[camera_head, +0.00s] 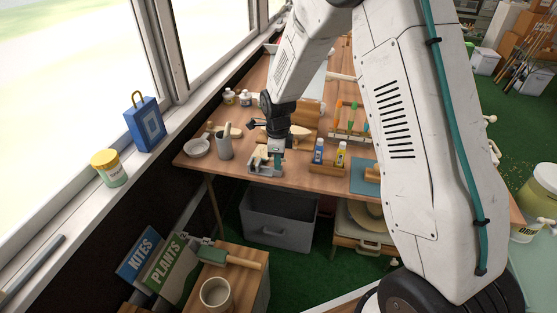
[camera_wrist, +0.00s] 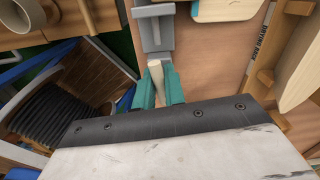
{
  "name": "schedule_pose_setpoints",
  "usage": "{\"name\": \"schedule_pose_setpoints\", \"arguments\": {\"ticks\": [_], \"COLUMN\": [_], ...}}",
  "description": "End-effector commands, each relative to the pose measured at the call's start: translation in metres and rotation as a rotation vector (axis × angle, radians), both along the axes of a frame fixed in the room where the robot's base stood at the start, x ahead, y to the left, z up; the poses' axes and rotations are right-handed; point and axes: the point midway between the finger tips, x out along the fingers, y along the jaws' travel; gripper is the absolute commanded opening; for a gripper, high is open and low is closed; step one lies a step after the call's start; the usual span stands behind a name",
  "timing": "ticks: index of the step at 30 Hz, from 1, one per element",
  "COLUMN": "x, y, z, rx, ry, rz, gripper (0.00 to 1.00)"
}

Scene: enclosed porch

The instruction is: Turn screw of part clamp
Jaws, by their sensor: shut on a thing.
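The grey part clamp (camera_head: 266,166) sits at the near edge of the wooden workbench in the head view. In the wrist view its grey body (camera_wrist: 153,30) runs from the top edge down towards my gripper. My gripper (camera_wrist: 158,90) has teal fingers, shut on a pale beige piece (camera_wrist: 156,72) at the near end of the clamp, which looks like the handle of its screw. In the head view my gripper (camera_head: 276,147) points down at the clamp and hides part of it.
On the workbench (camera_head: 310,184), a cup (camera_head: 224,145) and a white bowl (camera_head: 197,147) stand left of the clamp. A blue bottle (camera_head: 318,151) and a yellow bottle (camera_head: 340,154) stand right of it. A grey bin (camera_head: 278,218) is below the bench.

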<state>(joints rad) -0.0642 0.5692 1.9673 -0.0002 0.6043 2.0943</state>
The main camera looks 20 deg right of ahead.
Motion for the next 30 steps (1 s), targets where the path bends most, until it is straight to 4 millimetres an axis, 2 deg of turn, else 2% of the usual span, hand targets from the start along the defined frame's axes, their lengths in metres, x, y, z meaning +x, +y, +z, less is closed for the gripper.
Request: {"name": "schedule_pose_setpoints", "arguments": {"ticks": [23, 24, 26, 30], "x": [-0.0015, -0.0015, -0.0014, -0.0009], "y": [0.0008, 0.0008, 0.0008, -0.0001], "z": [-0.0003, -0.0003, -0.0003, -0.0002], "rx": [0.000, 0.000, 0.001, 0.000], "ry": [0.004, 0.004, 0.004, 0.002], "rz": [0.001, 0.001, 0.001, 0.000], "gripper": [0.00, 0.14, 0.31, 0.31]}}
